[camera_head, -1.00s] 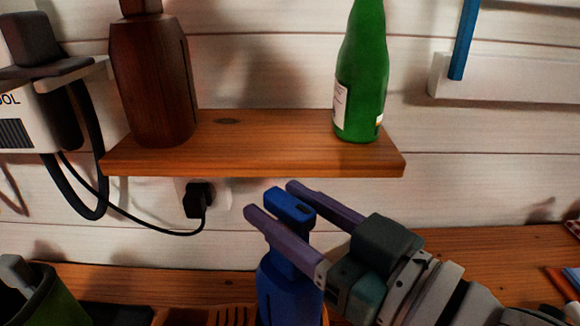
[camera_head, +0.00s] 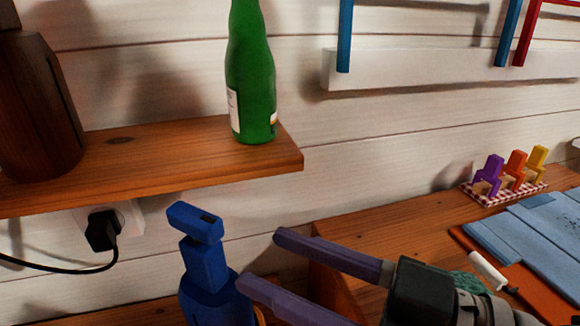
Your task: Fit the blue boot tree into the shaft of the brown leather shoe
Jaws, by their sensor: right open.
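The blue boot tree (camera_head: 203,265) stands upright at the bottom, left of centre, with a block-shaped head on a narrow neck. Its lower part is cut off by the picture's edge. My right gripper (camera_head: 259,262) is open and empty, just right of the boot tree. Its lower fingertip overlaps the tree's body in the picture; I cannot tell whether they touch. I cannot make out a brown leather shoe for certain. My left gripper is not in view.
A wooden shelf (camera_head: 190,152) carries a green bottle (camera_head: 251,85) and a brown wood-like object (camera_head: 38,105). A plug (camera_head: 103,230) sits in the wall below.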

